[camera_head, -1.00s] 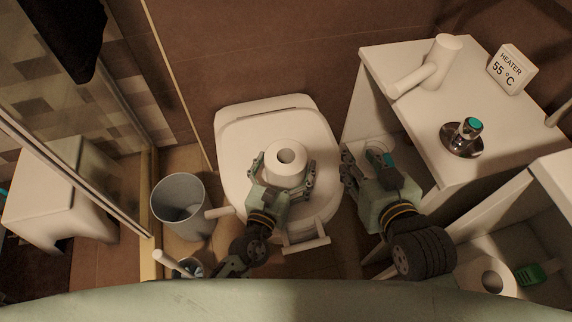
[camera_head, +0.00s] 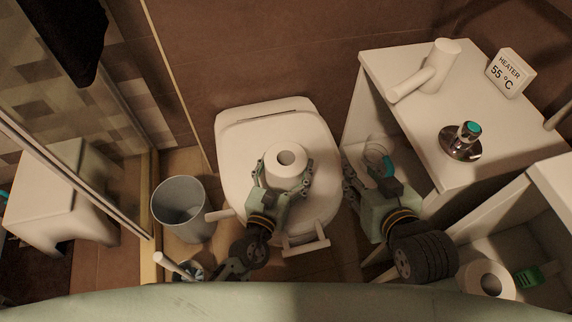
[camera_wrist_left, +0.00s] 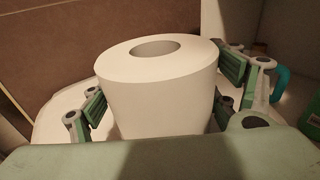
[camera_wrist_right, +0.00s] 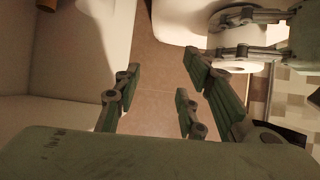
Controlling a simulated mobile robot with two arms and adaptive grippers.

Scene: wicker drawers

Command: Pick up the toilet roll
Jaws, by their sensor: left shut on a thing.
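A white toilet roll (camera_head: 286,163) stands upright over the closed toilet lid (camera_head: 240,140), its hollow core facing up. My left gripper (camera_head: 285,178) is shut on this roll, with a finger on either side; the left wrist view shows the roll (camera_wrist_left: 158,90) between the fingers. I cannot tell whether its base touches the lid. My right gripper (camera_head: 366,172) is open and empty to the right of the toilet, beside the white cabinet. The right wrist view shows its fingers apart with bare floor between them. A second toilet roll (camera_head: 487,279) lies in the compartment at lower right.
A grey bin (camera_head: 180,208) stands left of the toilet. The white cabinet (camera_head: 405,125) at right carries a hair-dryer-shaped object (camera_head: 428,70), a metal knob with a teal top (camera_head: 463,140) and a heater sign (camera_head: 510,72). A green object (camera_head: 530,274) lies by the second roll.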

